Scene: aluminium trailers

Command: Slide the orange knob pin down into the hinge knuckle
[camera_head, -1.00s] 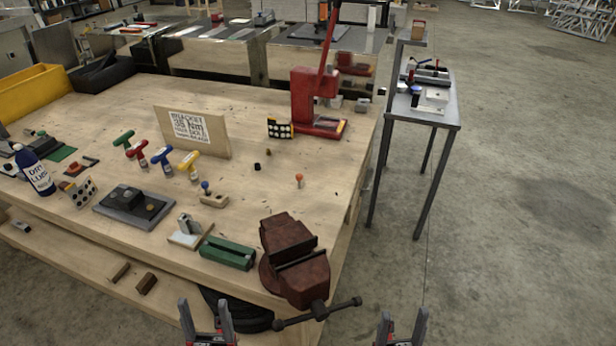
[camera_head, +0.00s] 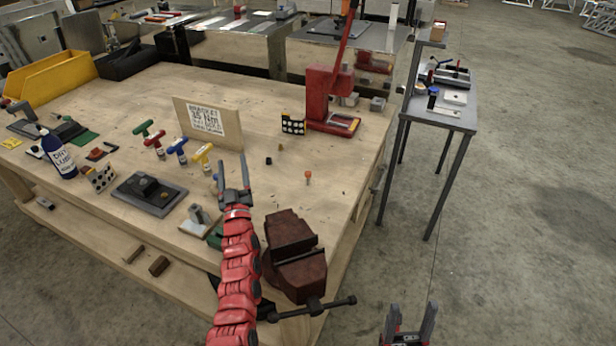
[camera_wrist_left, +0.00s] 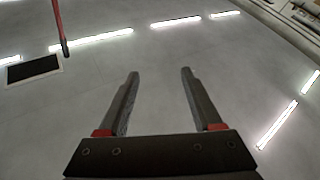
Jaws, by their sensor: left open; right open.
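The orange knob pin (camera_head: 308,176) stands upright on the wooden workbench, right of the middle in the head view. A pale base with a small grey metal upright (camera_head: 197,215) is left of my left arm; I cannot tell for sure whether it is the hinge knuckle. My left gripper (camera_head: 233,170) is open and empty, raised over the bench and left of the pin. Its open fingers (camera_wrist_left: 158,85) also show in the left wrist view, with no bench object between them. My right gripper (camera_head: 412,312) is open and empty, off the bench at the lower right.
A dark red vise (camera_head: 292,250) sits at the bench's front edge. A red press (camera_head: 325,95) and a wooden sign board (camera_head: 207,122) stand behind. My left arm partly hides a green block (camera_head: 214,237). The bench around the pin is mostly clear.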

